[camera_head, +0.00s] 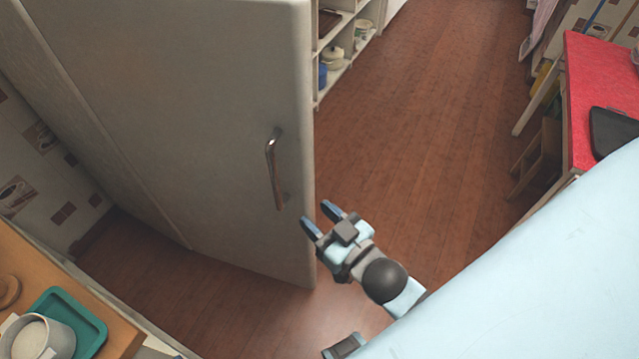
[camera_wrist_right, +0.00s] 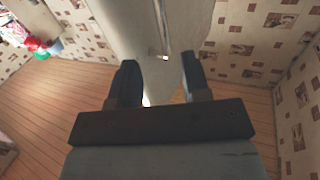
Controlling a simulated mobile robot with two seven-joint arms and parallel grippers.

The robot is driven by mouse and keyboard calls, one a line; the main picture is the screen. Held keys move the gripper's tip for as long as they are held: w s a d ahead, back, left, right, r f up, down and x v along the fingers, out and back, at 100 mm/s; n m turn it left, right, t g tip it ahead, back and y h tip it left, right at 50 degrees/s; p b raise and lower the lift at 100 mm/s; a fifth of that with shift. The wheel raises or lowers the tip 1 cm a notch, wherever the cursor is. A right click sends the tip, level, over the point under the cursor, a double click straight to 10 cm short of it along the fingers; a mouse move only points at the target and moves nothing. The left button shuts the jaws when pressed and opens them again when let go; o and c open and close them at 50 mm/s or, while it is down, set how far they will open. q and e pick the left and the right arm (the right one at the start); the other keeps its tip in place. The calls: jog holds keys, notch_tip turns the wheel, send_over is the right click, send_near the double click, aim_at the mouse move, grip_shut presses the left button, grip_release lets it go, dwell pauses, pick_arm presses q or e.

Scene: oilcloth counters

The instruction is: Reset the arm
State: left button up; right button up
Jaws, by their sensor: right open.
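My right gripper (camera_head: 321,220) is open and empty in the head view, just right of a tall off-white cabinet or fridge door (camera_head: 220,120) near its lower right edge. The door has a metal handle (camera_head: 273,168), which is up and to the left of the fingertips and apart from them in that view. In the right wrist view the open fingers (camera_wrist_right: 158,80) stand apart, with the pale door (camera_wrist_right: 125,30) beyond them and nothing held. My left gripper does not show.
A red-topped table (camera_head: 595,75) with a black tray (camera_head: 615,132) stands at the right. A white shelf (camera_head: 330,50) is behind the door. A counter at lower left bears a teal tray (camera_head: 93,324) and a white pot (camera_head: 60,338). The brown floor (camera_head: 430,120) between is clear.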

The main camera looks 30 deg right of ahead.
dwell(0.3)
jog(key=s+f+g+p, duration=0.2)
jog(key=f+g+p, duration=0.1)
jog(key=f, duration=0.2)
jog(key=s+f+n+g+p, duration=0.1)
jog(key=s+f+g+p, duration=0.1)
jog(key=f, duration=0.4)
jog(key=shift+s+f+g+p, duration=0.15)
jog(key=shift+s+g+p, duration=0.25)
jog(key=shift+g+p, duration=0.5)
jog(key=shift+d, duration=0.1)
jog(key=shift+w+d, duration=0.1)
